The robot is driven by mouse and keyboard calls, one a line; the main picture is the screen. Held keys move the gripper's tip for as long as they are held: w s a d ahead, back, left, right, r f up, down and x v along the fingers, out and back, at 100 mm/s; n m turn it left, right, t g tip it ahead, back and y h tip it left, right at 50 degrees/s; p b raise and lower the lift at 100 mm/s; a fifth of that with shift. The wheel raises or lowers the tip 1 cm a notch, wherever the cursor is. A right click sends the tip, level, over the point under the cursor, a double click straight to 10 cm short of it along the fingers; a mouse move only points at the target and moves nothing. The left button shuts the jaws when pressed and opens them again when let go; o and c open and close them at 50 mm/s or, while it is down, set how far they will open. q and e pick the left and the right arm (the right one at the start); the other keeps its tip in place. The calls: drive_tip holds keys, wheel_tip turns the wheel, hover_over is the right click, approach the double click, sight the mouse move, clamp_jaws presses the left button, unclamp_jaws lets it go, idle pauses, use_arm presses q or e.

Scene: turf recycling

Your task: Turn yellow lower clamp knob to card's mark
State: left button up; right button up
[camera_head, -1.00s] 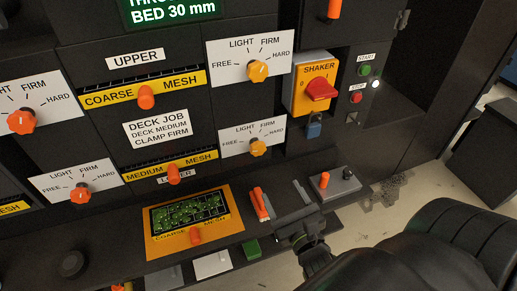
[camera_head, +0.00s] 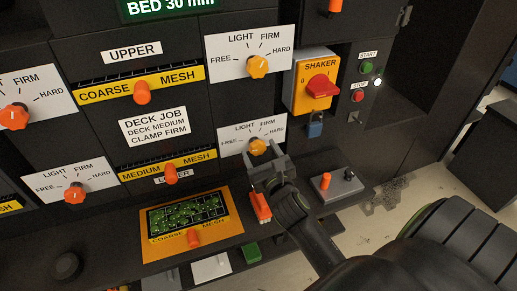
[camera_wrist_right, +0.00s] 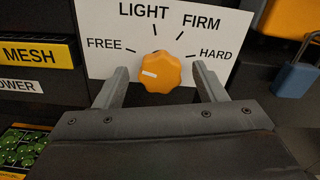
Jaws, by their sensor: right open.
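The yellow lower clamp knob (camera_head: 258,147) sits on a white dial plate (camera_head: 228,137) marked FREE, LIGHT, FIRM and HARD. In the right wrist view the knob (camera_wrist_right: 160,76) shows a white pointer line on its left side, toward FREE. The job card (camera_head: 155,127) reads DECK MEDIUM, CLAMP FIRM. My right gripper (camera_head: 267,162) is open just in front of the knob. In the wrist view its fingers (camera_wrist_right: 159,78) stand left and right of the knob, with gaps on both sides. My left gripper is not in view.
The upper yellow knob (camera_head: 258,67) is above, and the red SHAKER switch (camera_head: 320,86) is to the right. A blue padlock (camera_head: 314,125) hangs below it. A shelf beneath holds an orange-handled tool (camera_head: 260,207) and a grey control box (camera_head: 338,184).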

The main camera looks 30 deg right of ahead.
drive_tip(key=shift+x, duration=0.9)
drive_tip(key=c, duration=1)
drive_tip(key=shift+o, duration=0.2)
